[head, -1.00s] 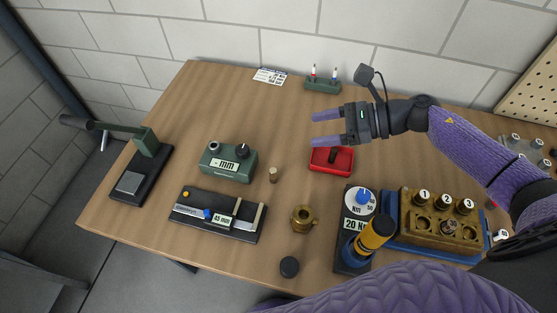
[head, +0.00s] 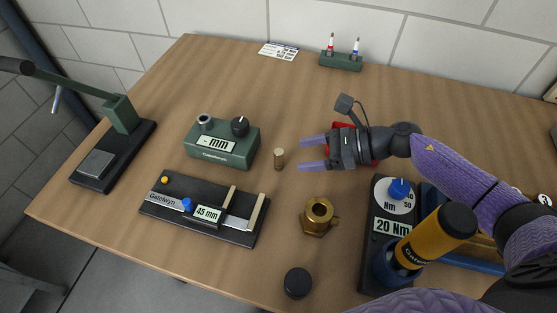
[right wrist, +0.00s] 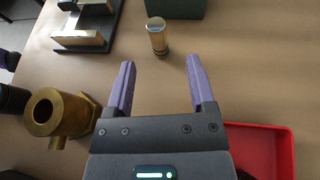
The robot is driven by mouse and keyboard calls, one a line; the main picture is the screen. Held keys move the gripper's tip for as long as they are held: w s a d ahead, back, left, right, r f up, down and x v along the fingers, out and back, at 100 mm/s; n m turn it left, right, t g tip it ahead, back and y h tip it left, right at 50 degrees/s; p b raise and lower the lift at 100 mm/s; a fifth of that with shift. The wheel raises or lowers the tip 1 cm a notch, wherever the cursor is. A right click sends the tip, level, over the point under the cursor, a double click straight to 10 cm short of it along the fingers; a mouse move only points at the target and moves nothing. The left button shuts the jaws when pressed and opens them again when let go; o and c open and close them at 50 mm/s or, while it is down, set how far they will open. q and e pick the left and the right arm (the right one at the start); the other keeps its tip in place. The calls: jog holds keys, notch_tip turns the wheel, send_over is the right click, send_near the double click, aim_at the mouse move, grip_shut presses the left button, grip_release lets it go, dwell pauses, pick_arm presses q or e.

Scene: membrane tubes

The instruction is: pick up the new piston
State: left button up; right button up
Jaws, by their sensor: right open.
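The new piston is most likely the small brass-coloured cylinder (head: 279,159) standing upright on the table, just left of my right gripper. It also shows in the right wrist view (right wrist: 157,36), ahead of the fingers and between their lines. My right gripper (head: 312,154) is open and empty, its purple fingers pointing left toward the cylinder without touching it. In the right wrist view the right gripper (right wrist: 160,85) has a clear gap between its fingers. My left gripper is not in view.
A brass body (head: 318,215) stands in front of my right gripper, near a black cap (head: 298,282). A green gauge (head: 222,145) and a black sliding fixture (head: 205,208) lie to the left. A red tray (right wrist: 262,140) is beside the right gripper.

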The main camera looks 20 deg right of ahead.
aim_at(283, 168)
jog(key=x, duration=0.5)
jog(key=shift+a+r, duration=0.3)
grip_shut()
